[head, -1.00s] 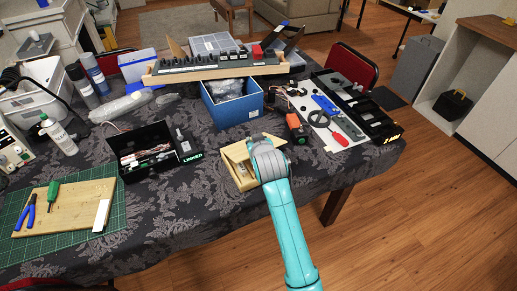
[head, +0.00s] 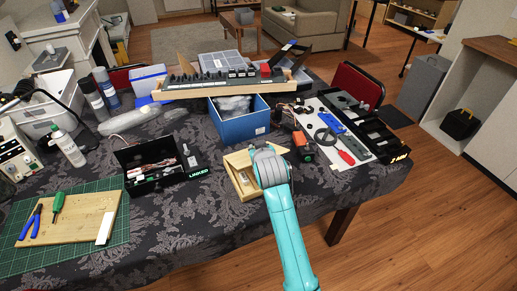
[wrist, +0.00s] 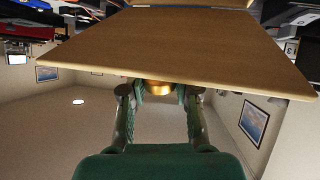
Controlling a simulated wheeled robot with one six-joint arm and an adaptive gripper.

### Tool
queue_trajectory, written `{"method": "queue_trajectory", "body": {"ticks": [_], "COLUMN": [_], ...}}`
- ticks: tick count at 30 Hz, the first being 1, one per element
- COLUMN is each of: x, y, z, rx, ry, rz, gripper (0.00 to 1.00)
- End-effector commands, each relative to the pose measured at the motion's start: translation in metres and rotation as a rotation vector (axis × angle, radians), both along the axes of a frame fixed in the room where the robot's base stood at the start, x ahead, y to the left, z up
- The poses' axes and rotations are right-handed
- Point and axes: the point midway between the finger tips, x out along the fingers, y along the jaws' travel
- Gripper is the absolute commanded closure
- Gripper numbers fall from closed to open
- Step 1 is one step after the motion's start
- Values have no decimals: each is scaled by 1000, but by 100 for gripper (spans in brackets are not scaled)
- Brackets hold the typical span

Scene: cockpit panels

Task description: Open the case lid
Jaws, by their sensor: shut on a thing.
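The case is a small light-wood box (head: 232,180) at the table's front edge in the head view, with part of its inside showing. In the wrist view its wooden lid (wrist: 170,50) spans the upper half, tilted up, with hinges along its far edge. A round brass-coloured knob (wrist: 158,89) sits at the lid's near edge. My gripper (wrist: 160,95) is shut on this knob, one finger on each side. In the head view my grey wrist and teal arm hide the gripper and much of the case.
A blue open box (head: 240,122) stands behind the case. A black box marked LINKED (head: 160,175) is to its left. An orange-and-black tool (head: 303,146) and a white sheet with tools (head: 330,135) lie to the right. Free floor lies in front of the table.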

Motion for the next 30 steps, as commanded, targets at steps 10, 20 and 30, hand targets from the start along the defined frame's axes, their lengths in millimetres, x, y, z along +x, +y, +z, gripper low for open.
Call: {"method": "queue_trajectory", "body": {"ticks": [10, 20, 30], "x": [1, 1, 0], "y": [0, 0, 0], "z": [3, 2, 2], "rx": [2, 2, 0], "ry": [-6, -6, -5], "rz": [0, 0, 0], "gripper": [100, 100, 55]}}
